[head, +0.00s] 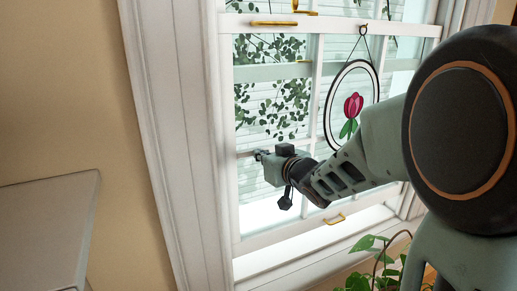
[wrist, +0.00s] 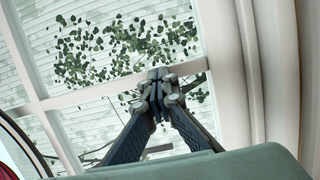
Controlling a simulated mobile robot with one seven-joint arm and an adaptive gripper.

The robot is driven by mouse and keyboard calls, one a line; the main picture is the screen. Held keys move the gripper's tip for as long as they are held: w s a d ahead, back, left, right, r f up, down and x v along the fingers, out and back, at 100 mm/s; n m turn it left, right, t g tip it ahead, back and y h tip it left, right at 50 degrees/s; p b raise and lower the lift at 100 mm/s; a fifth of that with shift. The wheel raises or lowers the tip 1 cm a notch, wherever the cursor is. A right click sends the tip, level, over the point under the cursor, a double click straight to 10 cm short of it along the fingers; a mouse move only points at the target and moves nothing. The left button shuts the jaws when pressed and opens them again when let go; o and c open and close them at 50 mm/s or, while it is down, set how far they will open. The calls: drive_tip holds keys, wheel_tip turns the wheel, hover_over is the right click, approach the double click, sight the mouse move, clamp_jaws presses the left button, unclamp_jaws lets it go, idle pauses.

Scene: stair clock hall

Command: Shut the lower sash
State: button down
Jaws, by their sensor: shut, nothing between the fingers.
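The white lower sash (head: 285,233) is in the window in the head view. Its bottom rail, with a small brass pull (head: 334,219), sits above the sill, and a bright strip shows below the rail. My gripper (head: 258,155) is in front of the left part of the sash, at a horizontal glazing bar, well above the bottom rail. In the wrist view my gripper (wrist: 158,76) is shut and empty, its tips overlapping a white glazing bar (wrist: 100,91). I cannot tell whether they touch it. My arm hides part of the sash.
A round tulip ornament (head: 351,106) hangs before the glass, close to my arm. A leafy plant (head: 372,262) stands at the lower right. Brass hardware (head: 275,23) is on the rail above. A pale grey surface (head: 45,225) is at the lower left.

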sight(254, 179)
drive_tip(key=f+b, duration=0.5)
drive_tip(key=f, duration=0.4)
drive_tip(key=shift+a+f+b, duration=0.15)
drive_tip(key=shift+a+b, duration=0.05)
drive_tip(key=shift+b, duration=0.2)
drive_tip(key=shift+w, duration=0.1)
